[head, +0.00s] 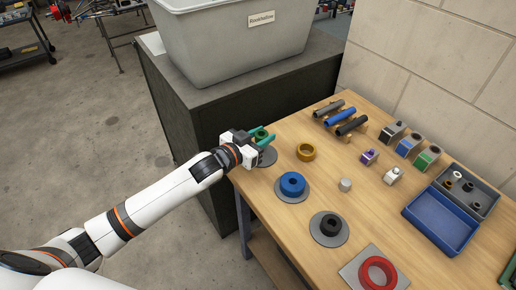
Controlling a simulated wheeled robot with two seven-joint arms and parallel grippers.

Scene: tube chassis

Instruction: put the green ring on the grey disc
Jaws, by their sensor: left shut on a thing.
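A grey disc (267,157) lies just under and in front of the ring, partly hidden by the gripper. I cannot tell whether the ring touches the disc or is held a little above it. My right gripper is not in view.
A yellow ring (306,152), a blue ring on a disc (292,184) and a black ring on a disc (330,226) stand nearby. A red ring (378,273) lies on a square plate. Tubes (340,117) and a blue tray (440,222) are further right. A grey bin (232,45) stands behind.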

